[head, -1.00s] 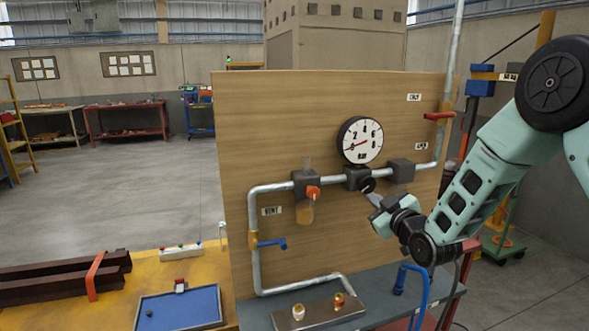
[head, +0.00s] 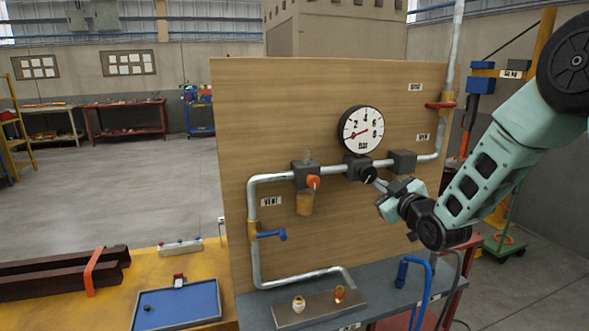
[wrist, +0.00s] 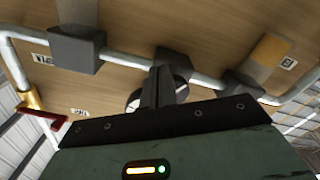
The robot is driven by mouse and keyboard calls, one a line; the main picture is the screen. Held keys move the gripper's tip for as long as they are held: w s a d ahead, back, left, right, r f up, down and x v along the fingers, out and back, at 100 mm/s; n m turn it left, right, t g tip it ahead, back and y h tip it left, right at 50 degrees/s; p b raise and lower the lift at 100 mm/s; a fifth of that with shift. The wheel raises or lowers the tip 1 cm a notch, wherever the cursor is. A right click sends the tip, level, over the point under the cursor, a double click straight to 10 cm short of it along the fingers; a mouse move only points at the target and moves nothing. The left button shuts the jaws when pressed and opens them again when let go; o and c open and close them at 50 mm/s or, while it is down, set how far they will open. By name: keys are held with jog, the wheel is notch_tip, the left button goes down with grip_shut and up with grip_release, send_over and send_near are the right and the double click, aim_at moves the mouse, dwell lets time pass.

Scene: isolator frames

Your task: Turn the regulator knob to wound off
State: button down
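The black regulator knob (head: 368,174) sits on the front of a dark regulator block (head: 358,164), under the round pressure gauge (head: 362,129), on a wooden panel. The gauge's red needle points to the lower left. My gripper (head: 378,184) is just right of and below the knob, close to it. In the wrist view, my gripper's dark fingers (wrist: 158,87) are close together and stand in front of the regulator. They hide much of it, and part of the white gauge (wrist: 133,101) shows behind them. I cannot tell whether the fingertips touch the knob.
Pipes (head: 325,174) join the regulator to dark blocks on both sides. An orange knob (head: 313,182) is left, a blue valve handle (head: 271,235) lower left, and a red valve handle (head: 440,105) upper right. A grey shelf (head: 385,292) juts out below.

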jog(key=shift+w+d+r+b, duration=0.1)
jog(key=shift+d+r+b, duration=0.05)
jog(key=shift+r+b, duration=0.35)
dwell(0.4)
jog(key=shift+d+f+b, duration=0.1)
jog(key=shift+f+b, duration=0.15)
jog(key=shift+b, duration=0.05)
jog(key=shift+d+f+b, duration=0.15)
jog(key=shift+d+b, duration=0.1)
jog(key=shift+b, duration=0.15)
jog(key=shift+b+v, duration=1.35)
jog(key=shift+v, duration=1.6)
